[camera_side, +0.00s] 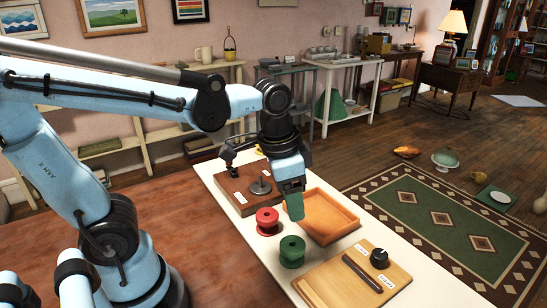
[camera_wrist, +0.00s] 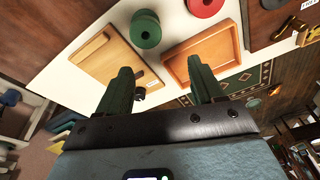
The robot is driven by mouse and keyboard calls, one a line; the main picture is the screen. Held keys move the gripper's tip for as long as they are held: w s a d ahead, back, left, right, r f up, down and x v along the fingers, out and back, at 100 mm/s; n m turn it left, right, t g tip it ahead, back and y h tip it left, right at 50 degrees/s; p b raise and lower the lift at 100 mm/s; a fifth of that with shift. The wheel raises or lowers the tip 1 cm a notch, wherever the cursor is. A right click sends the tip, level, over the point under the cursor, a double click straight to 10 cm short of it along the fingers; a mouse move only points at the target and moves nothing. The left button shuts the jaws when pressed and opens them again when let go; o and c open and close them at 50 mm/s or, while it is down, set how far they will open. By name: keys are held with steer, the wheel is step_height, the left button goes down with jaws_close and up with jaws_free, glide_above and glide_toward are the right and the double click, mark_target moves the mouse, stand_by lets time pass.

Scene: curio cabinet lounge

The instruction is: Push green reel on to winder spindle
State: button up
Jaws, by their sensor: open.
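The green reel (camera_side: 292,250) stands upright on the white table, and its top hole faces up. It also shows in the wrist view (camera_wrist: 145,27). A dark wooden board (camera_side: 236,202) behind it carries a grey disc with a short upright post (camera_side: 261,186), which looks like the winder spindle. That board is partly cut off in the wrist view (camera_wrist: 268,22). My gripper (camera_side: 294,212) hangs above the table, behind the green reel and over the left side of the orange tray. Its green fingers are apart and empty in the wrist view (camera_wrist: 160,70).
A red reel (camera_side: 267,221) stands between the green reel and the dark board. The orange tray (camera_side: 338,235) is empty, to the right of the reels. A light wooden board (camera_side: 318,290) with a black knob (camera_side: 379,258) and a dark bar lies at the front right.

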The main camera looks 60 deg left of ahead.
mark_target(293, 241)
steer(key=shift+d+f+m+g, duration=0.25)
steer(key=shift+f+m+g, duration=0.1)
steer(key=shift+f, duration=1.65)
steer(key=shift+d+f+m+g, duration=0.3)
steer(key=shift+f+g, duration=0.1)
steer(key=shift+f, duration=1.65)
steer(key=shift+d+f+m+g, duration=0.25)
steer(key=shift+f+g, duration=0.1)
steer(key=shift+f, duration=1.65)
steer(key=shift+c, duration=0.5)
steer(key=c, duration=0.6)
steer(key=shift+r, duration=0.15)
steer(key=shift+r, duration=0.5)
steer(key=r, duration=0.3)
steer(key=shift+s+d+r, duration=0.2)
steer(key=shift+s+d, duration=0.1)
steer(key=s+d+r, duration=0.4)
steer(key=d, duration=0.1)
steer(key=s+d+r, duration=0.2)
steer(key=s+d, duration=0.1)
steer(key=shift+d+r, duration=0.15)
steer(key=shift+r, duration=0.05)
